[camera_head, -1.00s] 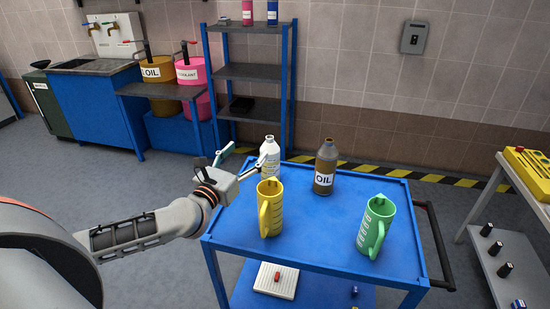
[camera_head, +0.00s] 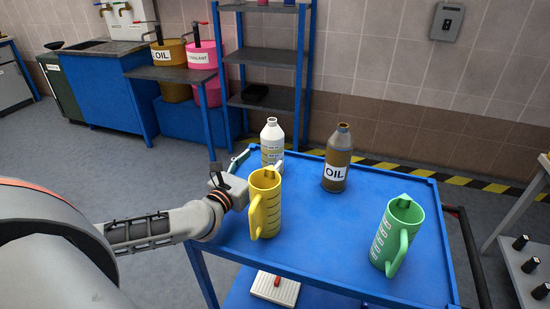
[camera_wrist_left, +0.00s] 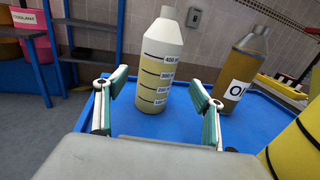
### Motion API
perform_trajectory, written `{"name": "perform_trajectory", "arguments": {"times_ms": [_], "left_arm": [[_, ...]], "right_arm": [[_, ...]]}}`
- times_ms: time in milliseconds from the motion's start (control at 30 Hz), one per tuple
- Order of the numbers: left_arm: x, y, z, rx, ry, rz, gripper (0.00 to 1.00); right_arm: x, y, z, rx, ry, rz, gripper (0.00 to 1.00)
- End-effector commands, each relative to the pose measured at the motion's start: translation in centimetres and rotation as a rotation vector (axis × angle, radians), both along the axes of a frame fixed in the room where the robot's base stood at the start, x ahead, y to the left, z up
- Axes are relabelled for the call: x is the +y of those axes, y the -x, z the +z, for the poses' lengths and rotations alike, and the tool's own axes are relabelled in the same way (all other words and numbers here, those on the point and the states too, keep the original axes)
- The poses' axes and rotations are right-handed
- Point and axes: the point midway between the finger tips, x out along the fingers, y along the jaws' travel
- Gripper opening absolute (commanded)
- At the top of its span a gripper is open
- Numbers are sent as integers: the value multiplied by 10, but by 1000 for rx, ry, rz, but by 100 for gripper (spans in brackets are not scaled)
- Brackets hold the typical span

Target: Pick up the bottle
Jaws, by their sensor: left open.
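A white bottle with measuring marks (camera_head: 272,142) stands upright at the back left of the blue cart (camera_head: 330,240). It also shows in the left wrist view (camera_wrist_left: 163,65), framed by my finger tips. A brown OIL bottle (camera_head: 338,160) stands upright to its right, also in the left wrist view (camera_wrist_left: 243,70). My left gripper (camera_head: 256,164) is open and empty, low over the cart and pointing at the white bottle. Its fingers (camera_wrist_left: 159,86) appear on either side of the bottle's lower body, and I see no grip. The yellow jug partly hides the gripper in the head view.
A yellow jug (camera_head: 265,205) stands close to the right of my left gripper. A green jug (camera_head: 397,235) stands at the cart's right. A shelf rack (camera_head: 270,95) is behind the cart. The cart's middle is clear.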

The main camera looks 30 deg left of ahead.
Motion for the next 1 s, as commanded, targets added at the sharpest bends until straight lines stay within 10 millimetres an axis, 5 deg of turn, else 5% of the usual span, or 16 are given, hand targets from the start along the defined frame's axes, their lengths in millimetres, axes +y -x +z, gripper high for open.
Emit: {"name": "perform_trajectory", "arguments": {"times_ms": [800,1000], "left_arm": [[8,-74,-2,0,-1,0,68],[8,-78,-2,1,0,0,68]], "right_arm": [[-1,-7,-1,-13,4,0,0],[-1,-5,-2,-8,5,0,0]]}}
